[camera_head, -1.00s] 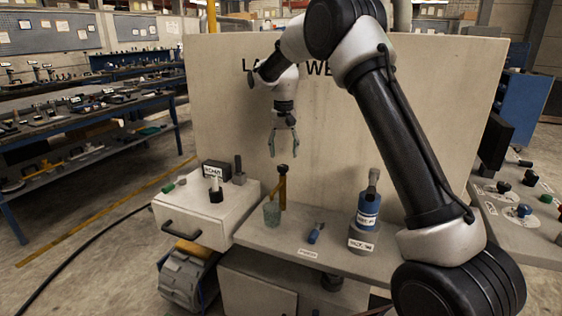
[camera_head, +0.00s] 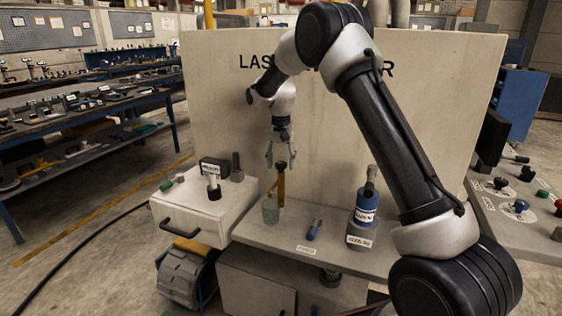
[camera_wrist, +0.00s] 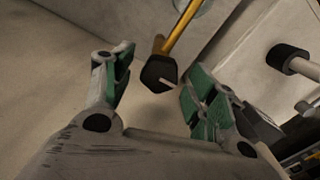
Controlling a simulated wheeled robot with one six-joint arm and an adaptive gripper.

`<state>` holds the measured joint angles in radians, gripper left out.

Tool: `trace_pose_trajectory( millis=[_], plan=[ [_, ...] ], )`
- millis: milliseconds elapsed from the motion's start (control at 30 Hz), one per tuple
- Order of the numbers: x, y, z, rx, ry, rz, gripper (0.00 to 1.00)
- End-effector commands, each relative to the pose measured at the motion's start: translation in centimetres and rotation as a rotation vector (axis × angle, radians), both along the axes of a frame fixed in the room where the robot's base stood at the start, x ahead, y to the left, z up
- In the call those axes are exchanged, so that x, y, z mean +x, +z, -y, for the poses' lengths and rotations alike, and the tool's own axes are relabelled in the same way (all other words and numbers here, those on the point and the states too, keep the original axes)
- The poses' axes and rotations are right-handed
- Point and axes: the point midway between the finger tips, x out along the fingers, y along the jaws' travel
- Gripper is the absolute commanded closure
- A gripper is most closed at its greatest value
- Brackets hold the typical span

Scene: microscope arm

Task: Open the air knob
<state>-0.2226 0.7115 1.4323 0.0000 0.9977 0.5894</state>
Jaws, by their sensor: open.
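A black knob (camera_head: 281,165) tops a yellow post (camera_head: 280,188) on the grey bench. No label on it is readable, so I cannot tell for sure that it is the air knob. In the wrist view the black knob (camera_wrist: 158,73) shows ahead of and between the green-padded fingers. My gripper (camera_head: 280,157) is open and empty, pointing down just above the knob, with a fingertip on either side of it in the picture. I cannot tell whether anything touches.
A greenish glass (camera_head: 271,211) stands by the post's foot. A white box (camera_head: 190,215) with a black knob (camera_head: 214,193) is to the left. A blue labelled cylinder (camera_head: 366,206) and a small blue item (camera_head: 313,230) are to the right. An upright panel (camera_head: 225,100) stands behind.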

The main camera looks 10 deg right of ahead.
Motion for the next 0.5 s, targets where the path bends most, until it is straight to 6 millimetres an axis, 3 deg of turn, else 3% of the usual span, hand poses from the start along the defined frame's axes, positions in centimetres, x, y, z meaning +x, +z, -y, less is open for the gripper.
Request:
trace_pose_trajectory(
  millis=[67,333,500],
  plan=[
    [0.0,0.02,0.0,0.0,0.0,0.0,0.43],
    [0.0,0.05,0.0,0.0,0.0,0.0,0.88],
    [0.0,0.06,0.0,0.0,0.003,0.0,0.88]
  ],
)
